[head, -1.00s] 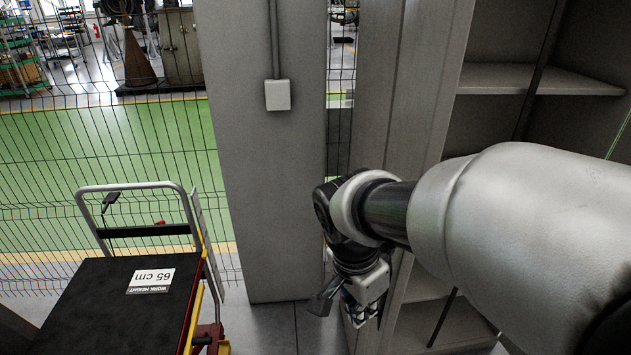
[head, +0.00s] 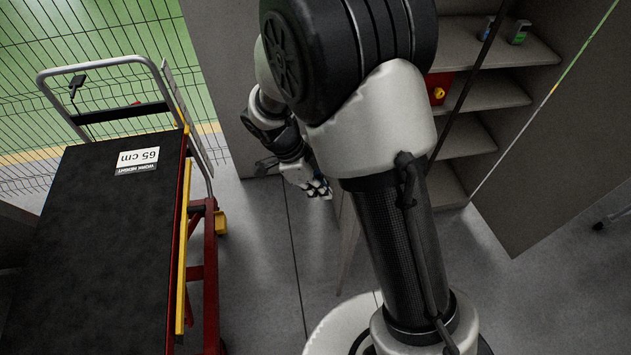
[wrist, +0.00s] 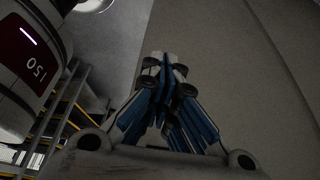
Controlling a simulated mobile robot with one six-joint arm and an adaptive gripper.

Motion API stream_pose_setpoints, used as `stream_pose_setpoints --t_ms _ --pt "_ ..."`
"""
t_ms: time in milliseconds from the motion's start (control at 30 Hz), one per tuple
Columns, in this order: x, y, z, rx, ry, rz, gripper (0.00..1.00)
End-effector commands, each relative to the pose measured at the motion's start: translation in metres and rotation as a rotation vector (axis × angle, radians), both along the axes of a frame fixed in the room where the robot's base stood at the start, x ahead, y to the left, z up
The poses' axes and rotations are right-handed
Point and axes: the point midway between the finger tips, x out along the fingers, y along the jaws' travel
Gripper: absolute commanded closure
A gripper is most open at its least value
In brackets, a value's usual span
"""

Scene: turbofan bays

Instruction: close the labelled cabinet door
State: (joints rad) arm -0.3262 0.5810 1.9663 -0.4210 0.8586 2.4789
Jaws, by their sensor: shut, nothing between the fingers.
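The grey cabinet (head: 470,140) stands open at the upper right of the head view, with its shelves showing. A wide grey panel (head: 555,165), apparently an open door, stands at its right side. Another pale panel (head: 346,235) shows narrowly beside my gripper, mostly hidden behind my arm. No door label can be read. My gripper (head: 318,188) is low, left of the cabinet opening, close to the pale panel. In the wrist view my gripper (wrist: 165,65) is shut and empty, in front of a plain grey surface (wrist: 245,70). I cannot tell whether it touches that surface.
A black-topped cart (head: 100,250) marked 65 cm stands at the left, with its handle toward the wire fence (head: 40,110). A red box (head: 437,88) and small containers (head: 518,32) sit on the shelves. Bare floor (head: 260,240) lies between cart and cabinet.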

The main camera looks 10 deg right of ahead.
Motion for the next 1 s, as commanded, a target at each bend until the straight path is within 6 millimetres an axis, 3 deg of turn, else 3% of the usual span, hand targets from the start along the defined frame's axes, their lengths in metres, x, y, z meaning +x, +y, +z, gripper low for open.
stream_pose_setpoints --t_ms 33,200,500,1000 --pt "-0.002 -0.005 -0.015 -0.001 0.004 -0.002 1.00" --pt "-0.006 -0.017 -0.046 -0.001 0.004 0.000 1.00" --pt "-0.014 -0.052 -0.040 0.001 -0.001 -0.001 1.00" --pt "-0.013 -0.056 -0.040 0.001 0.000 0.009 1.00"
